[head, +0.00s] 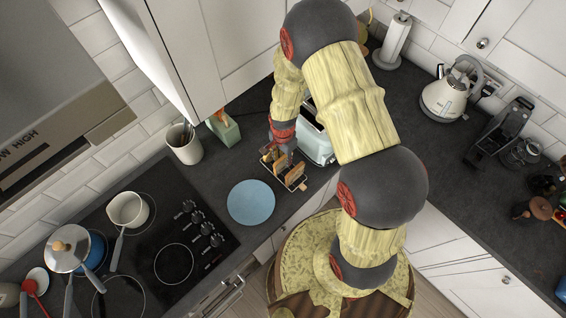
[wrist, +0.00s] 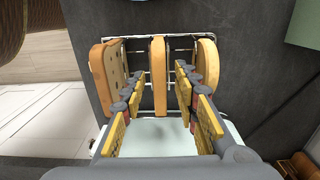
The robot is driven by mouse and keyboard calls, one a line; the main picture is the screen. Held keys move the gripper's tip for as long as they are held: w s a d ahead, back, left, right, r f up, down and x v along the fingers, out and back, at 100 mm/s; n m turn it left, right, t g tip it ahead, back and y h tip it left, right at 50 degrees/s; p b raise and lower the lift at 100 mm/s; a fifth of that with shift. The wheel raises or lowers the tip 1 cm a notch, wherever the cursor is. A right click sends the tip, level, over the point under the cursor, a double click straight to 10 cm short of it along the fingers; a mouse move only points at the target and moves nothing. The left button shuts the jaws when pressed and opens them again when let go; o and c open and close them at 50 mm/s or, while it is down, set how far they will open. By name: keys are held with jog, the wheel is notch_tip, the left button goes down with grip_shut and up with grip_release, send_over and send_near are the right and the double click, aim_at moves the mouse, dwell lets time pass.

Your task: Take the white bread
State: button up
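A wire rack (head: 299,186) with bread slices stands on the worktop beside the toaster; it also shows in the wrist view (wrist: 135,38). In the wrist view, three slices stand upright: a left slice with a dotted face (wrist: 103,78), a plain middle slice (wrist: 159,75) seen edge-on, and a right slice (wrist: 207,65). I cannot tell for sure which is the white bread. My gripper (wrist: 158,72) is open, its fingers on either side of the middle slice with gaps visible. In the head view my gripper (head: 282,142) is over the rack and partly hides it.
A pale blue toaster (head: 316,143) stands right behind the rack. A blue plate (head: 251,202) lies to the left in front, with the hob (head: 174,262) and pans beyond it. A green box (head: 224,128) and a utensil pot (head: 185,146) stand near the wall.

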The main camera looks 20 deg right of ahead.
jog(key=c, duration=0.6)
grip_shut()
jog(key=shift+w+r, duration=0.1)
jog(key=shift+r, duration=0.5)
notch_tip(320, 180, up, 18)
jog(key=p, duration=0.4)
jog(key=shift+f, duration=0.1)
